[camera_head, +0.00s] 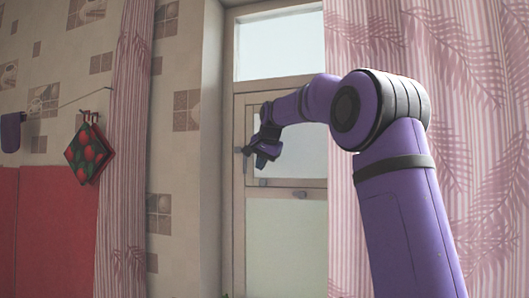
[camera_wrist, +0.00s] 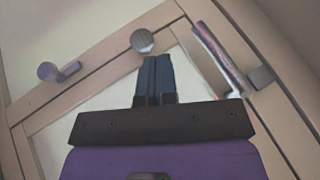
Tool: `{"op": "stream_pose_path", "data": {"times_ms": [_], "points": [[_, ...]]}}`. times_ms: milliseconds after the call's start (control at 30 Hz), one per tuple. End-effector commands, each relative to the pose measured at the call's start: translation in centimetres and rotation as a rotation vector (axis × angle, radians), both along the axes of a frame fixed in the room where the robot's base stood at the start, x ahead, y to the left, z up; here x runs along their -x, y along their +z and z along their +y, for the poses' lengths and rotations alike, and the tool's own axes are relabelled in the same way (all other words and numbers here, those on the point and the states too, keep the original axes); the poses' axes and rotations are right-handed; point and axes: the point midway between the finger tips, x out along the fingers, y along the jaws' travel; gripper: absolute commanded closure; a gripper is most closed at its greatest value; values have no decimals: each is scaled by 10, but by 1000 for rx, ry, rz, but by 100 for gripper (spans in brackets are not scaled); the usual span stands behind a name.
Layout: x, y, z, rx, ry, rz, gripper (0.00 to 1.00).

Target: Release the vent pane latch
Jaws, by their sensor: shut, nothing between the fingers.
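The vent pane (camera_head: 285,157) is the small framed pane in the middle of the window, and it looks shut. A small grey latch-like fitting (camera_head: 238,150) sits at the left side of its frame; a second (camera_head: 299,194) is below the pane. My gripper (camera_head: 259,161) is in front of the pane's left part, covering some of it. In the wrist view my gripper (camera_wrist: 157,62) is shut and empty. Its tips point toward a round grey knob (camera_wrist: 143,41); I cannot tell if they touch. A knob with a short lever (camera_wrist: 50,71) shows at the left.
A grey block-like fitting (camera_wrist: 262,77) is on the frame at the right in the wrist view. A pink curtain (camera_head: 460,100) hangs right of the window, behind my arm. Another curtain (camera_head: 126,150) and a patterned pot holder (camera_head: 88,153) are at the left.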

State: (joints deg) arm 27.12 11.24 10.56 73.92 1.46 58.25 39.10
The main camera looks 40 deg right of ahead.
Motion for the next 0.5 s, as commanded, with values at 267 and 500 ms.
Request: {"op": "stream_pose_path", "data": {"times_ms": [267,500], "points": [[-30,1,16,0,1,-1,100],[-35,2,19,0,-1,-2,100]]}}
